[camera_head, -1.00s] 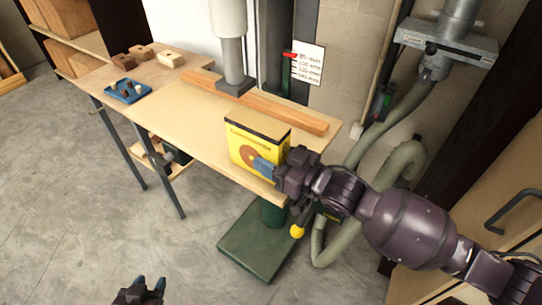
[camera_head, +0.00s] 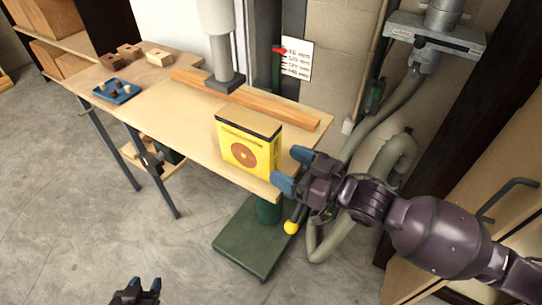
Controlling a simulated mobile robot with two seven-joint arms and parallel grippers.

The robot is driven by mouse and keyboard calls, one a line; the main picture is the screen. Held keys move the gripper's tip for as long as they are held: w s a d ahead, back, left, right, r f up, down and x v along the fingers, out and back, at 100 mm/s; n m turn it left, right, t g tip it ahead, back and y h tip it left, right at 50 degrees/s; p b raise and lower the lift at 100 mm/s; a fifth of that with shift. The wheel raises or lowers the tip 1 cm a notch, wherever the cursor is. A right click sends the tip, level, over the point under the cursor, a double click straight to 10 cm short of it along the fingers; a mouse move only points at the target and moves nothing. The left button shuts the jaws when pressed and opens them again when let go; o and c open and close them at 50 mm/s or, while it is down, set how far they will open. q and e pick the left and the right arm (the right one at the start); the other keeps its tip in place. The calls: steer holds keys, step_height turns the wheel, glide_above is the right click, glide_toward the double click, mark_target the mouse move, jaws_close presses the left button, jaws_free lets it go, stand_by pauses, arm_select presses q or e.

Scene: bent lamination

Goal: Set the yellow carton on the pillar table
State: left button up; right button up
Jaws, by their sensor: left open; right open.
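The yellow carton (camera_head: 247,148) stands upright on the wooden table (camera_head: 192,127) of the drill-press-like pillar machine, close to the table's front right edge. Its front has a round brown picture and its top is tan with a dark edge. My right gripper (camera_head: 291,170) is open and empty just to the right of the carton, its blue fingertips apart from each other, with a small gap to the carton. My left gripper (camera_head: 136,290) is open and empty, low at the bottom of the view, far from the table.
A long wooden beam (camera_head: 290,114) lies along the back of the table below the machine's column (camera_head: 222,62). A blue tray (camera_head: 117,92) with small pieces and several wooden blocks (camera_head: 159,57) are at the left. A grey hose (camera_head: 398,160) hangs at the right.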

steer(key=shift+v, duration=2.65)
